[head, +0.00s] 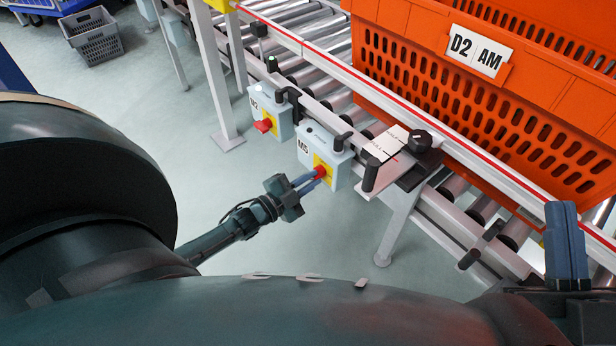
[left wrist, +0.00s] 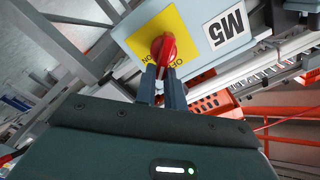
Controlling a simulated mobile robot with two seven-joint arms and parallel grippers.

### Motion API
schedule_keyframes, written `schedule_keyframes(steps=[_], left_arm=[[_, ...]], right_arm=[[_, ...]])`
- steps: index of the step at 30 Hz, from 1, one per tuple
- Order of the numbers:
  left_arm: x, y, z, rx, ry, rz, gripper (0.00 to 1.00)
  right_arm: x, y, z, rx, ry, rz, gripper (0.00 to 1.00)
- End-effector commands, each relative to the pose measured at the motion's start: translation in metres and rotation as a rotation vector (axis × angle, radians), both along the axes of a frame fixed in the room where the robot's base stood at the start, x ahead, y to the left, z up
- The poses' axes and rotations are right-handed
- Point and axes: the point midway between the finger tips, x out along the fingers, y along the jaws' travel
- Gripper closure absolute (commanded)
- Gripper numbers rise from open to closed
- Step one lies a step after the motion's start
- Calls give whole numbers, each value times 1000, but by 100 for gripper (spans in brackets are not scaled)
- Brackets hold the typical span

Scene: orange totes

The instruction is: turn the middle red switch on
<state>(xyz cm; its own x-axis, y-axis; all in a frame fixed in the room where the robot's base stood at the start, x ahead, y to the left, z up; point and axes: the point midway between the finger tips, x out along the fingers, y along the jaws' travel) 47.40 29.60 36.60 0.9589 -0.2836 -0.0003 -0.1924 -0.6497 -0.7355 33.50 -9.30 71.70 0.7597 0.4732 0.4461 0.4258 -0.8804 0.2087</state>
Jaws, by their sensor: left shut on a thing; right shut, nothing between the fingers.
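A pale blue switch box labelled M5 (head: 312,140) hangs on the conveyor's side rail, and its red rotary switch (head: 320,171) sits on a yellow plate. In the left wrist view the red switch (left wrist: 164,48) has its handle pointing down toward the fingers, slightly tilted. My left gripper (head: 316,176) is shut on the handle of this switch; its two fingertips (left wrist: 162,80) sit either side of it. A second box, M2 (head: 258,105), with a red switch (head: 263,125), is to the left. My right gripper (head: 565,210) is shut and empty at the right.
Orange totes (head: 440,100), one labelled D2 AM, stand on the roller conveyor (head: 320,85). A black knob (head: 419,141) and black handles project from the rail beside M5. A grey basket (head: 93,38) sits on the floor at the upper left. The floor below the boxes is clear.

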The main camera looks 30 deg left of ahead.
Motion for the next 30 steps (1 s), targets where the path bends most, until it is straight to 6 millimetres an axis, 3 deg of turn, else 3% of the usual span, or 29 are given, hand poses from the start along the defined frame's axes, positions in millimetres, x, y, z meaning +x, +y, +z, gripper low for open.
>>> schedule_keyframes(steps=[18,30], left_arm=[[-2,-5,-11,525,-155,0,100],[-2,-5,-14,701,-207,0,100]], right_arm=[[-1,-1,9,5,-69,0,100],[-2,-2,19,-4,-138,3,100]])
